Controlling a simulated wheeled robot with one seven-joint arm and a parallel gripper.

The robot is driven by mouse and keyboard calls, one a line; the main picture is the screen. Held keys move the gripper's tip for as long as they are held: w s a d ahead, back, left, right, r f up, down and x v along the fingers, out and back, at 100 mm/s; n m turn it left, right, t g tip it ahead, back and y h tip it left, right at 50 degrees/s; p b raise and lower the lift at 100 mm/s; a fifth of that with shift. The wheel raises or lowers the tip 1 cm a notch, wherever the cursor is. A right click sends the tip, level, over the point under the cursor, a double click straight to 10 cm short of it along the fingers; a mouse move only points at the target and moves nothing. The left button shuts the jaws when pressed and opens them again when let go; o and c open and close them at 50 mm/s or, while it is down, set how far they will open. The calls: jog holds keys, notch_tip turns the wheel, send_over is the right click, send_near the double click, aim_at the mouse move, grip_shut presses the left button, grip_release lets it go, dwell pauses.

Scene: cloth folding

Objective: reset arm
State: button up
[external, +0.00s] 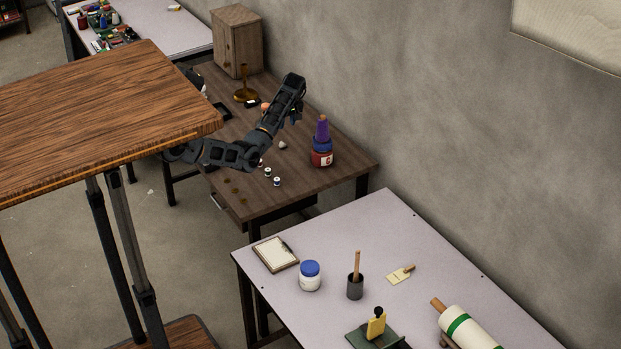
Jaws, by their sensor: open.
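My arm reaches over the brown desk (318,182) from behind the raised wooden top at left. It is bent, with its highest part near the wall side of the desk. My gripper (294,119) seems to hang at the arm's end above the desk; it is small and dark, and its fingers are hard to make out. It is open, and I see nothing held in it. It is apart from the stack of red, blue and purple items (321,145) to its right. No folding cloth can be made out in this view.
Small spools (277,181), a white lump (282,145) and a brass stand (245,85) are on the desk. A wooden cabinet (238,42) stands at its far end. The large wooden top (95,95) hides part of my arm. A pale table (385,225) is in front.

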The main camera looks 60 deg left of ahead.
jog(key=s+d+m+t+y+p, duration=0.3)
jog(key=s+d+m+t+y, duration=0.2)
jog(key=s+d+m+t, duration=0.65)
jog(key=s+d+f+m+h, duration=0.1)
jog(key=s+d+f, duration=0.1)
jog(key=s+d, duration=0.2)
jog(key=s+d+f+m+t+h, duration=0.1)
jog(key=s+d+f+h, duration=0.1)
jog(key=s+d, duration=0.3)
jog(key=s+d+f+m+t+h+b, duration=0.1)
jog(key=s+d+f, duration=0.2)
jog(key=s+d, duration=0.1)
jog(key=shift+s+d+t+h, duration=0.25)
jog(key=shift+s+d+h, duration=0.05)
jog(key=s+d+r+m+h, duration=0.1)
jog(key=s+d, duration=0.1)
jog(key=s, duration=0.5)
jog(key=s+d+r+m+h+b, duration=0.1)
jog(key=s+d+r, duration=0.1)
jog(key=s, duration=0.6)
jog(key=s+d+r+m+t+h+b, duration=0.1)
jog(key=s+d, duration=0.1)
jog(key=s, duration=0.5)
jog(key=shift+s+d+r+h, duration=0.15)
jog(key=shift+d+r+h, duration=0.15)
jog(key=shift+d+r, duration=0.1)
